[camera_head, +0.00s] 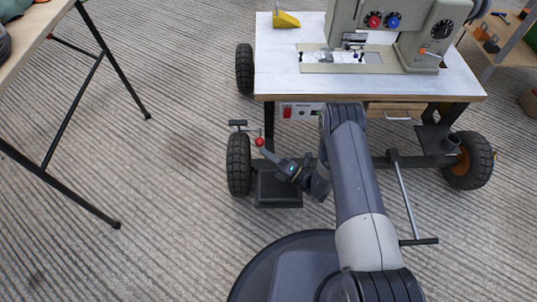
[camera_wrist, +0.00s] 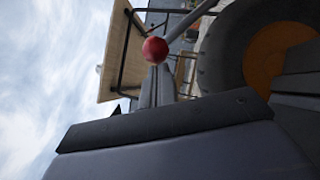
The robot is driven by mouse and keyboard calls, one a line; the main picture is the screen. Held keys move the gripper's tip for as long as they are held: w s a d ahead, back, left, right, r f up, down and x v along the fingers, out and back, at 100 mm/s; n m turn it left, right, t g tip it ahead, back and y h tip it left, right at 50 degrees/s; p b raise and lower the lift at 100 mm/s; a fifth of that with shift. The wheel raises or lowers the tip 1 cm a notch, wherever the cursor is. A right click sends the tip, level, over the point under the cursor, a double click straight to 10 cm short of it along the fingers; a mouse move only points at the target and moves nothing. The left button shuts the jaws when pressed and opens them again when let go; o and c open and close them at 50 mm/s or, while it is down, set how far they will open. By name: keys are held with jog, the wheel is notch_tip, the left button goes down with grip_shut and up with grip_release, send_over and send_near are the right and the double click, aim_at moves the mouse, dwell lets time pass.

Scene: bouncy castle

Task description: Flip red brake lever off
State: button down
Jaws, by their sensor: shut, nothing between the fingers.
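The red brake lever shows as a small red ball knob (camera_head: 260,142) beside the front left wheel of the sewing-machine cart. In the wrist view the red ball (camera_wrist: 155,49) sits on a grey rod that runs up to the right. My gripper (camera_head: 267,152) is shut and empty, with its tip just below and right of the knob in the head view. I cannot tell whether it touches the lever. A dark finger fills the lower part of the wrist view. The lever's base is hidden.
The cart has a white top (camera_head: 275,68) with a sewing machine (camera_head: 420,40) and a yellow object (camera_head: 286,20). Its black left wheel (camera_head: 239,165) is close to my gripper. A black-legged table (camera_head: 30,32) stands at left. The striped floor between is clear.

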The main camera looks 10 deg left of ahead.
jog(key=shift+w+a+r+m+h+p, duration=0.1)
jog(key=shift+w+r+m+h+p, duration=0.1)
jog(key=shift+r+m+p, duration=0.15)
jog(key=shift+w+r+m+h+p, duration=0.1)
jog(key=shift+r+m+h+p, duration=0.1)
jog(key=shift+r, duration=0.2)
jog(key=w+a+r+m+h+p, duration=0.2)
jog(key=w+r+m+p, duration=0.1)
jog(key=w+r, duration=0.4)
jog(key=shift+w+r+m, duration=0.15)
jog(key=shift+w+m, duration=0.2)
jog(key=shift+w, duration=0.2)
jog(key=shift+w+d+r, duration=0.1)
jog(key=v, duration=1)
jog(key=shift+s+r+g+p, duration=0.15)
jog(key=shift+s+g+p, duration=0.15)
jog(key=shift+p, duration=0.1)
jog(key=x, duration=0.9)
jog(key=shift+w+a+f+h+b, duration=0.25)
jog(key=shift+w+h+b, duration=0.1)
jog(key=shift+b, duration=0.1)
